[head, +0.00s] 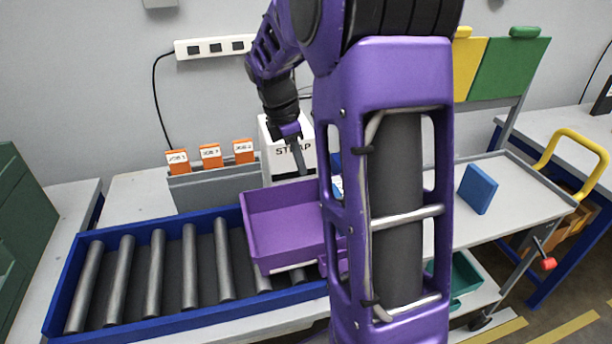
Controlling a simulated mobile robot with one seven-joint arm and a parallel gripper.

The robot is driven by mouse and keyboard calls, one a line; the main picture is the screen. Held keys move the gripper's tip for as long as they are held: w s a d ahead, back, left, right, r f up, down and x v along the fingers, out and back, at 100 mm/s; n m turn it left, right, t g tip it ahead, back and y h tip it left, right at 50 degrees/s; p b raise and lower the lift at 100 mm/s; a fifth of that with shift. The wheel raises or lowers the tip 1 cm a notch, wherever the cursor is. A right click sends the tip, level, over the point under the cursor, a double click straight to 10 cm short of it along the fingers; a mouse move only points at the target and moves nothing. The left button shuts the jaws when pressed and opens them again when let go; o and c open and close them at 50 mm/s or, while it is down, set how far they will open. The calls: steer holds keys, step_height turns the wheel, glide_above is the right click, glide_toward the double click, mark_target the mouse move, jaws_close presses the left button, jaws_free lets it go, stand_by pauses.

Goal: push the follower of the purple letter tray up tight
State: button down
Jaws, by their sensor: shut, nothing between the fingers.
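The purple letter tray (278,230) sits on the roller conveyor (190,225) near the middle of the head view. Its left wall, back wall and part of its floor show, and the visible floor looks empty. My purple arm covers the tray's right part. I cannot make out the follower; it may be hidden behind my arm. My gripper (305,172) is shut and empty. It points down above the tray's back edge, in front of a white box, and I cannot tell whether it touches the tray.
The white box (276,170) marked STRAP stands behind the tray. A grey holder (205,190) with orange JOB cards (210,156) is left of it. A blue block (478,188) stands on a grey cart (520,208) at right. The conveyor's left rollers are clear.

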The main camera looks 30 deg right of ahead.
steer(key=shift+w+a+f+g+h+b, duration=0.65)
steer(key=shift+a+f+h+b, duration=0.85)
steer(key=shift+a+h+b, duration=1.7)
steer(key=d+r+b+x, duration=0.1)
steer(key=r+b+x, duration=0.1)
steer(key=x, duration=1.1)
steer(key=shift+d+b, duration=0.4)
steer(key=shift+b, duration=0.15)
